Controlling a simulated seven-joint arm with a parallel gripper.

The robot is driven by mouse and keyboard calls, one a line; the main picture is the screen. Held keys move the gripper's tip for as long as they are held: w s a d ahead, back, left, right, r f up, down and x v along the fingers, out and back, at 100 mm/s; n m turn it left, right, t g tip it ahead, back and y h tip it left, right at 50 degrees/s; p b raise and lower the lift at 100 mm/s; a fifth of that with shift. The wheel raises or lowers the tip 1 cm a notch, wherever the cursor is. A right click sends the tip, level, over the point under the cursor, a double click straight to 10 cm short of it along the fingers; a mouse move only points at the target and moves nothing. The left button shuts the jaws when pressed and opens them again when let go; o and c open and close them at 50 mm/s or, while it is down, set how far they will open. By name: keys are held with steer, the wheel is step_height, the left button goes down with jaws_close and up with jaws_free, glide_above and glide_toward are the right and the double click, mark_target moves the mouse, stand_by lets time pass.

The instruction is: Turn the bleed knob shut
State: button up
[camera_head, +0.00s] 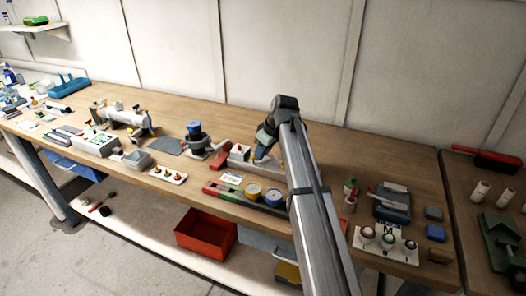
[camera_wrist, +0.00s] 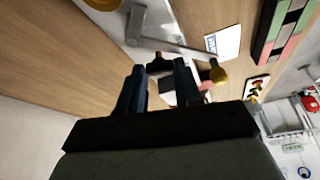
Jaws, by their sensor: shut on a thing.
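My gripper (camera_wrist: 159,68) points down at a small apparatus on the bench; in the head view it (camera_head: 262,155) is partly hidden by my own arm. In the wrist view a small dark knob (camera_wrist: 158,61) sits between the fingertips, and the fingers are shut on it. I take this to be the bleed knob; its turn angle cannot be told. In the head view the pale block of the apparatus (camera_head: 240,156) shows left of the gripper.
A dark pump-like unit with a blue top (camera_head: 195,130) stands to the left. A white card (camera_wrist: 223,40) lies near the lever. The wall is close behind.

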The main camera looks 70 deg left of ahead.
steer(key=shift+m, duration=0.3)
steer(key=m+t, duration=0.1)
steer(key=m, duration=0.1)
steer(key=shift+s+d+m, duration=0.1)
steer(key=shift+s+m, duration=0.05)
steer(key=shift+m, duration=0.15)
steer(key=m+t, duration=0.1)
steer(key=m, duration=0.1)
steer(key=m+t, duration=0.1)
steer(key=m, duration=0.1)
steer(key=shift+s+m+y, duration=0.2)
steer(key=shift+m+y, duration=0.1)
steer(key=shift+y, duration=0.1)
steer(key=m, duration=0.2)
steer(key=m+t, duration=0.1)
steer(key=m, duration=0.1)
steer(key=shift+s+t+h, duration=0.15)
steer(key=shift+t+h, duration=0.15)
steer(key=shift+a+m+t+h, duration=0.2)
steer(key=shift+m+t+h, duration=0.15)
steer(key=shift+m, duration=1.35)
steer(key=o, duration=0.8)
steer(key=shift+c, duration=0.2)
